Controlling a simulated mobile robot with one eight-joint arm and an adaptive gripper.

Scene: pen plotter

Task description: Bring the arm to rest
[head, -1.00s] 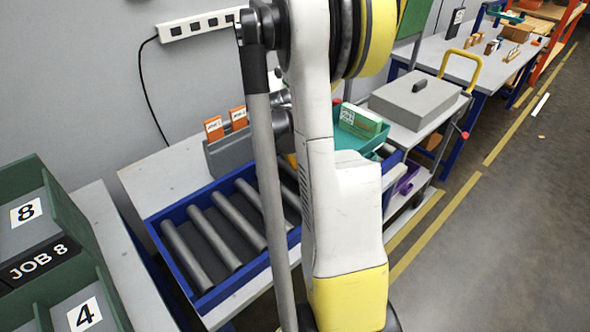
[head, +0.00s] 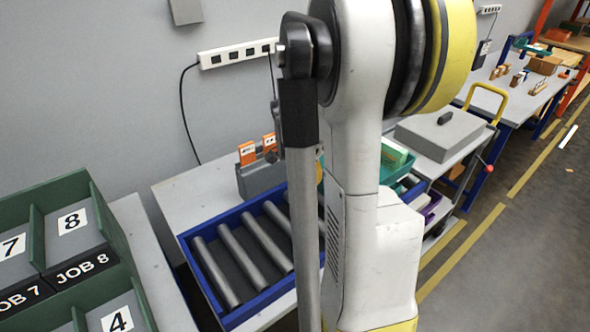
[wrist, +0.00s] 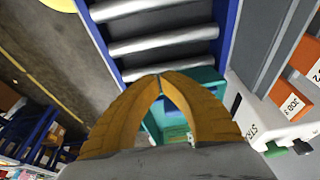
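My arm (head: 365,170), white with yellow and black parts, stands large in the middle of the head view and hides part of the bench behind it. My gripper (wrist: 161,74) shows in the wrist view as two orange fingers whose tips meet, with nothing seen between them. In the wrist view the fingers lie over a teal bin (wrist: 203,76), with the roller tray (wrist: 160,45) beyond the tips.
A blue-framed roller tray (head: 236,262) sits on the bench, with orange cards (head: 247,153) in a grey holder behind it. Green bins labelled JOB 7 and JOB 8 (head: 85,270) are at left.

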